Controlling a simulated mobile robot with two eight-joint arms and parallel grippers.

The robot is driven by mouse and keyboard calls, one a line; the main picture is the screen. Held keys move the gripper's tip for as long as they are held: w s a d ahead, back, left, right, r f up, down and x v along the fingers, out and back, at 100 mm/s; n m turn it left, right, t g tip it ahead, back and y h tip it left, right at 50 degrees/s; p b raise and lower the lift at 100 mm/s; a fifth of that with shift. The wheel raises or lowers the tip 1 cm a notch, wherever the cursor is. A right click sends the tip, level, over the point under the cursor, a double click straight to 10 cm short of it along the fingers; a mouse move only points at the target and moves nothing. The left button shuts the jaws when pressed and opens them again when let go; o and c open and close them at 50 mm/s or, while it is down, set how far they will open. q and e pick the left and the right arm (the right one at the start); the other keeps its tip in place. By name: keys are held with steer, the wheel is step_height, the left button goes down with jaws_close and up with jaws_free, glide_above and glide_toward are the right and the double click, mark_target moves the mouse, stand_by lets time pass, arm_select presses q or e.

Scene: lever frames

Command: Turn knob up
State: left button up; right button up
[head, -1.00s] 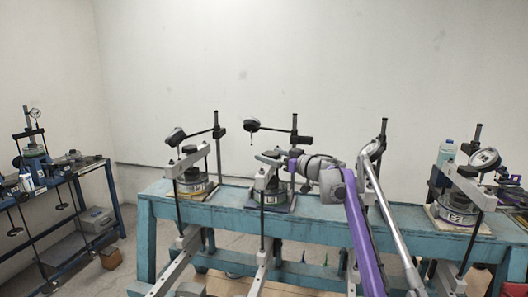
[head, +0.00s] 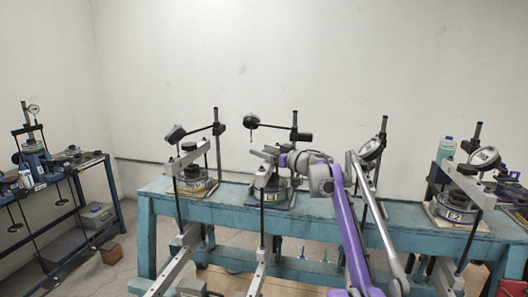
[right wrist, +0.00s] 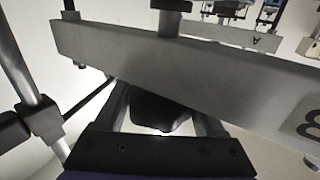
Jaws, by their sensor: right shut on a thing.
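My right gripper (head: 272,159) is at the middle device on the teal bench, close under the end of its grey lever beam. In the right wrist view its two fingers (right wrist: 163,118) reach up from the dark palm towards the underside of the beam (right wrist: 180,70). A dark rounded knob (right wrist: 160,108) sits between the fingers, and the gripper is shut on it. The beam hides the fingertips and the knob's upper part. My left gripper is in neither view.
Similar lever devices stand on the teal bench (head: 225,215) to the left and right, with upright posts and dial gauges (head: 251,121). A blue bench (head: 95,160) with equipment is at far left. A vertical post (right wrist: 30,85) stands close left in the wrist view.

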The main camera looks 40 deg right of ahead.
steer(key=shift+r, duration=0.1)
steer(key=shift+c, duration=0.2)
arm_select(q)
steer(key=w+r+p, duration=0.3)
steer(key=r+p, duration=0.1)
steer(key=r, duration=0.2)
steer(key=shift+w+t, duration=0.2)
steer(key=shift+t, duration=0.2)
arm_select(e)
steer(key=n+g+y, duration=0.1)
steer(key=n+y, duration=0.1)
steer(key=y, duration=0.1)
steer(key=a+n+g+y, duration=0.1)
steer(key=n+y, duration=0.1)
steer(key=y, duration=0.2)
steer(key=shift+s+a+n+g, duration=0.1)
steer(key=shift+s+n+g, duration=0.05)
steer(key=shift+n+g, duration=0.25)
steer(key=o, duration=1.3)
steer(key=shift+s+f, duration=0.1)
steer(key=shift+f, duration=0.1)
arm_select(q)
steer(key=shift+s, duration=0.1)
arm_select(e)
steer(key=shift+o, duration=0.2)
steer(key=shift+r, duration=0.1)
